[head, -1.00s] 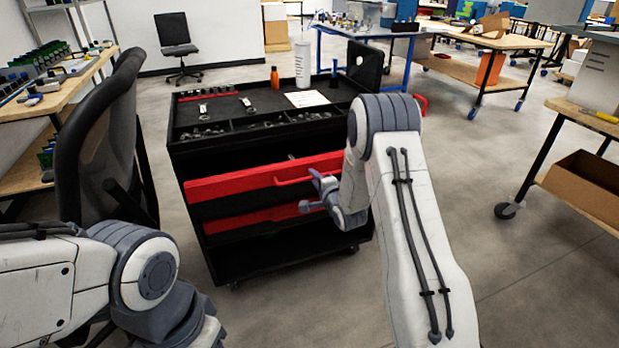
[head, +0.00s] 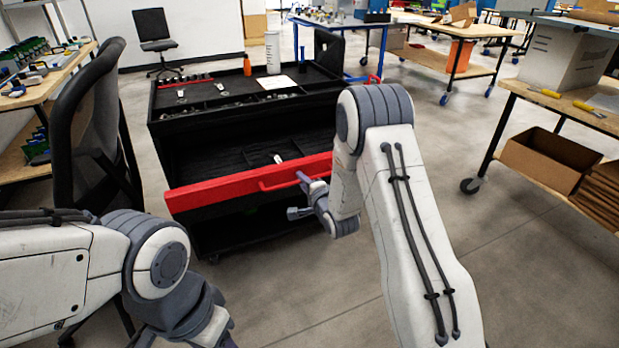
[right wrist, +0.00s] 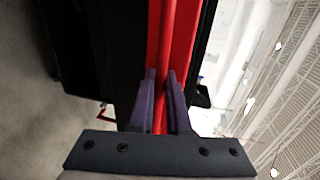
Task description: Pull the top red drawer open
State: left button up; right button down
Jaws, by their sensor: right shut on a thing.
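The top red drawer (head: 210,190) of the black tool cart (head: 172,130) stands well out from the cart. Its dark inside shows, with a small light-coloured tool (head: 278,159) lying in it. My right gripper (head: 300,192) is at the red bar handle (head: 268,186) on the drawer front. In the right wrist view the two fingers (right wrist: 162,88) are shut around the red handle (right wrist: 160,112). The lower red drawer is hidden behind the pulled-out one. Of my left arm, the links show at the lower left; its fingertips are out of the picture.
An orange bottle (head: 247,66), a white cylinder (head: 273,52) and several tools are on the cart top. A black chair (head: 95,130) stands close to the cart's left. A wooden bench (head: 560,100) with a cardboard box (head: 549,160) is at the right. The floor between is clear.

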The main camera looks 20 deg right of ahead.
jog(key=shift+s+d, duration=0.1)
jog(key=shift+d, duration=0.05)
jog(key=c, duration=1.2)
grip_release()
jog(key=shift+o, duration=0.2)
jog(key=v, duration=1)
jog(key=shift+s, duration=0.25)
jog(key=shift+a, duration=0.25)
